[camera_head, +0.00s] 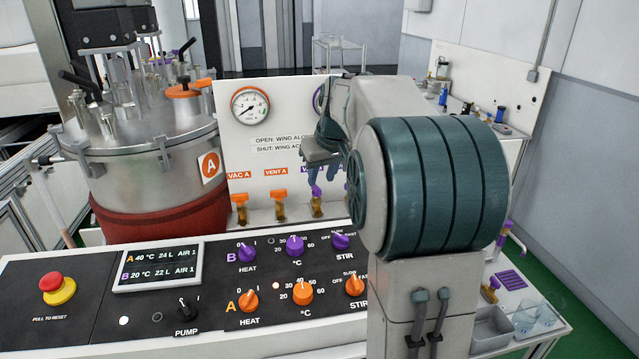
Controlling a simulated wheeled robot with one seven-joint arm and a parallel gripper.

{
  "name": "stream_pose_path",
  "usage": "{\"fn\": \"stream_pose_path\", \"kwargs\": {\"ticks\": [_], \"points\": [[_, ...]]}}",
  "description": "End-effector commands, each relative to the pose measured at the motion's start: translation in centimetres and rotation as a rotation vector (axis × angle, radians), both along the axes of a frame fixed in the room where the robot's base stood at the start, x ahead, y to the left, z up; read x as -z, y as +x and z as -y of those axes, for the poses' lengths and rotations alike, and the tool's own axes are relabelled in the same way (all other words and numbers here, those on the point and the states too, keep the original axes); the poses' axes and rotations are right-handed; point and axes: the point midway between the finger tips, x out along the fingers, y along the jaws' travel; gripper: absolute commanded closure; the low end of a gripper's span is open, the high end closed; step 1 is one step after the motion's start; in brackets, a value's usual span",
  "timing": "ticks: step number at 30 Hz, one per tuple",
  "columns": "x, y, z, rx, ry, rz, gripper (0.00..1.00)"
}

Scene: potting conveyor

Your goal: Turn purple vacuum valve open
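A purple-winged valve (317,203) on a brass body stands to the right of the two orange valves, in front of the white gauge panel. Its label is mostly hidden behind my gripper and arm. My gripper (322,176) points down just above this valve's purple wing, in front of the panel. Its fingers are small and partly overlap the wing, so I cannot tell whether they touch it or how far apart they are. Any further purple valve to the right is hidden by my arm.
The orange VAC A valve (240,208) and orange VENT A valve (280,205) stand close to the left. A dial gauge (250,106) is above them. The control console (80,320) with purple and orange knobs lies in front. Steel vessel A (140,165) stands at left.

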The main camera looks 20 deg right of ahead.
Motion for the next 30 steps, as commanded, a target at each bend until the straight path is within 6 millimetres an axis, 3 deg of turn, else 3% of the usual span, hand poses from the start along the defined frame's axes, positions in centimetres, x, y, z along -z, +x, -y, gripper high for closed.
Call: {"fn": "stream_pose_path", "kwargs": {"ticks": [3, 9, 19, 23, 30], "points": [[1.9, 0.7, -0.1, 0.000, 0.001, -0.004, 0.68], [3.6, 1.5, -0.1, 0.000, 0.000, -0.001, 0.68], [4.0, 1.6, -0.1, 0.000, -0.001, 0.000, 0.68], [4.0, 1.6, -0.1, 0.000, -0.001, 0.000, 1.00], [4.1, 1.6, -0.1, 0.004, 0.000, -0.002, 1.00]]}}
